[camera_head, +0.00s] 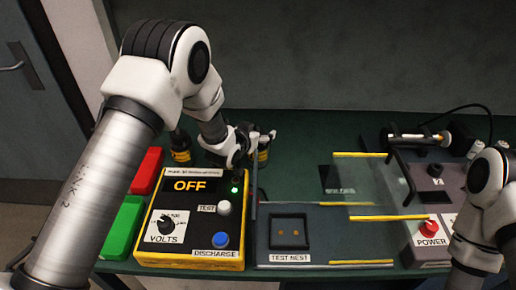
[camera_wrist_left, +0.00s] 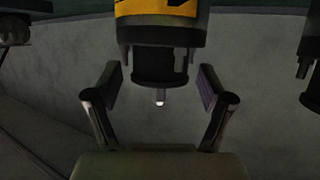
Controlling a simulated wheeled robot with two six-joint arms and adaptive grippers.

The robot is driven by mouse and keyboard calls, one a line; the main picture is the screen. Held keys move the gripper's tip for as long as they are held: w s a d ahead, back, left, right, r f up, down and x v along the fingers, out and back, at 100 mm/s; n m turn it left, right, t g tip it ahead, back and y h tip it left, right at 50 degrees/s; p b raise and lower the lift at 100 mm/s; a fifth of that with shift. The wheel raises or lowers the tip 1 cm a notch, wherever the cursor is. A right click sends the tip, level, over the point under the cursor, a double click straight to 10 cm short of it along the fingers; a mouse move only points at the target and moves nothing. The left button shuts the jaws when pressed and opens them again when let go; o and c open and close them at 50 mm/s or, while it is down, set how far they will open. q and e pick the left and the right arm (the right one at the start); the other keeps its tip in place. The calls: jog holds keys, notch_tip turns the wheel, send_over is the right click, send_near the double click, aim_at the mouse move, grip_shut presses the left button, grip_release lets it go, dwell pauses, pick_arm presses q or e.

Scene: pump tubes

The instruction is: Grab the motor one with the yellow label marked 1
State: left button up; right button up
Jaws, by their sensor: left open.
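My left gripper (camera_head: 264,137) is open behind the yellow test box, beside a dark motor with a yellow label (camera_head: 263,156). In the left wrist view, a dark motor with a yellow label (camera_wrist_left: 160,35) and a pale shaft tip shows between the two fingers (camera_wrist_left: 161,90), with a gap on each side. Only part of its label mark shows, so I cannot read the number. Another dark motor with a yellow label (camera_head: 181,150) stands behind the box, left of the gripper; its number is too small to read. My right gripper is outside the frame.
The yellow test box (camera_head: 190,222) reads OFF. A red bin (camera_head: 147,170) and a green bin (camera_head: 122,228) stand left of it. The test nest (camera_head: 290,232) is empty. A clear panel (camera_head: 375,185) and a grey power unit (camera_head: 412,232) stand at right.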

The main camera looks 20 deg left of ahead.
pick_arm(q)
jog(key=shift+s+r, duration=0.1)
jog(key=shift+s, duration=0.05)
grip_shut()
jog(key=shift+r, duration=0.15)
